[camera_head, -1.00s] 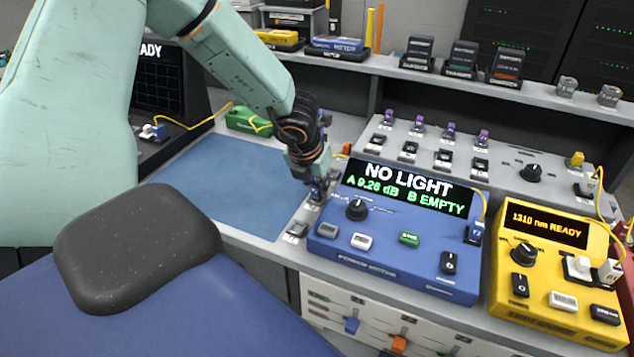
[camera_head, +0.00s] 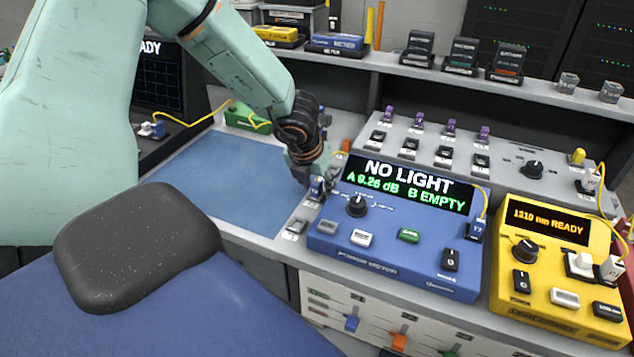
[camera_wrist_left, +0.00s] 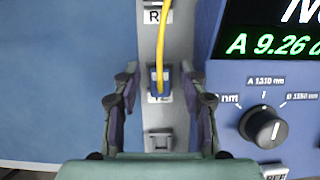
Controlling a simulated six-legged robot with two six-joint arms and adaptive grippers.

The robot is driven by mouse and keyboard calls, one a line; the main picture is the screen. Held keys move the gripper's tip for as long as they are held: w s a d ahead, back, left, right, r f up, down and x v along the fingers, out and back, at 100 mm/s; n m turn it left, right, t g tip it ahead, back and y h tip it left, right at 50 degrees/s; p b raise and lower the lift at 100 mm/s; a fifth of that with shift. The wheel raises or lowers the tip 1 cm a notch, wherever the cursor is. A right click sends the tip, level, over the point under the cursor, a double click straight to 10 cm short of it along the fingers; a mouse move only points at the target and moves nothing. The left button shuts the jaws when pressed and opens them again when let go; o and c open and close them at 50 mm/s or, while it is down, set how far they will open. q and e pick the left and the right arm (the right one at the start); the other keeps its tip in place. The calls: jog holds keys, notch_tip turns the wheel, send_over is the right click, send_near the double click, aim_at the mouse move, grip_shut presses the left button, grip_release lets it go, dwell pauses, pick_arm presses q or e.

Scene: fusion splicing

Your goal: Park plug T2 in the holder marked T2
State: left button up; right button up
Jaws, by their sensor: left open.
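A blue plug (camera_wrist_left: 160,80) with a yellow cable stands in a holder on the narrow grey strip beside the power meter. The partly covered holder label below it seems to read T2. The plug also shows in the head view (camera_head: 317,187), just under my left gripper (camera_head: 310,178). In the wrist view my left gripper (camera_wrist_left: 160,103) is open, its fingers on either side of the strip, apart from the plug. Another blue plug (camera_head: 475,230) sits at the right of the power meter (camera_head: 400,262); its label is hard to read. My right gripper is out of view.
An empty-looking holder (camera_wrist_left: 158,140) is nearer on the strip. The blue mat (camera_head: 220,180) to the left is clear. The power meter reads NO LIGHT, A 9.26 dB, B EMPTY. A yellow light source (camera_head: 545,310) stands to its right.

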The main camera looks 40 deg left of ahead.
pick_arm(q)
jog(key=v, duration=1.2)
jog(key=shift+s, duration=0.15)
dwell(0.6)
